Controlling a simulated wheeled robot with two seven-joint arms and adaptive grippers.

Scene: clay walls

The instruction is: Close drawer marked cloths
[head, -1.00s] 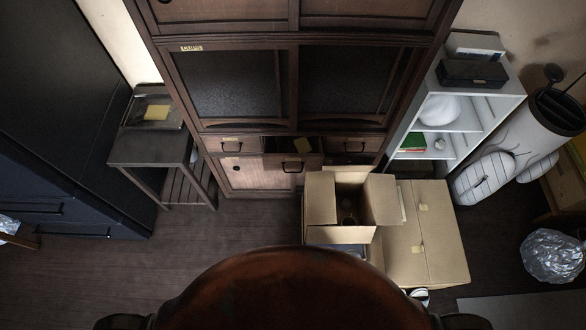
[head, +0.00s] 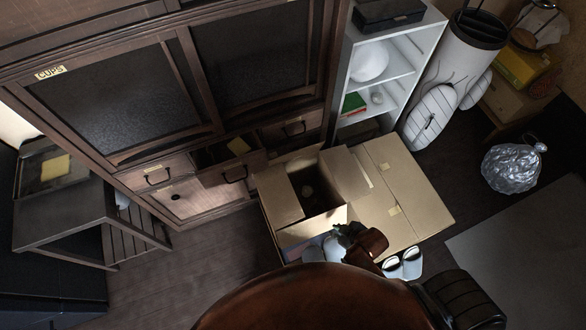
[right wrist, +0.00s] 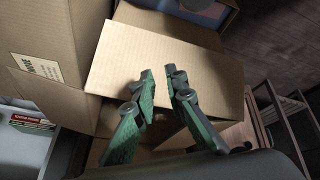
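The cabinet (head: 120,170) has a row of drawers below its dark panels. The left drawer (head: 157,178) and the right drawer (head: 293,129) look closed. The small labels on the drawers are too small to read, so I cannot tell which says cloths. My right gripper (head: 347,231) is low over the boxes, to the right of and apart from the drawers. In the right wrist view, its green-padded fingers (right wrist: 160,73) are apart and empty before a cardboard flap. My left gripper is out of view.
An open cardboard box (head: 290,195) stands in front of the right drawers, beside a closed box (head: 410,205). A dark side table (head: 65,215) is at left, a white shelf (head: 395,70) at right. White slippers (head: 403,263) lie near my right arm. Floor before the left drawers is clear.

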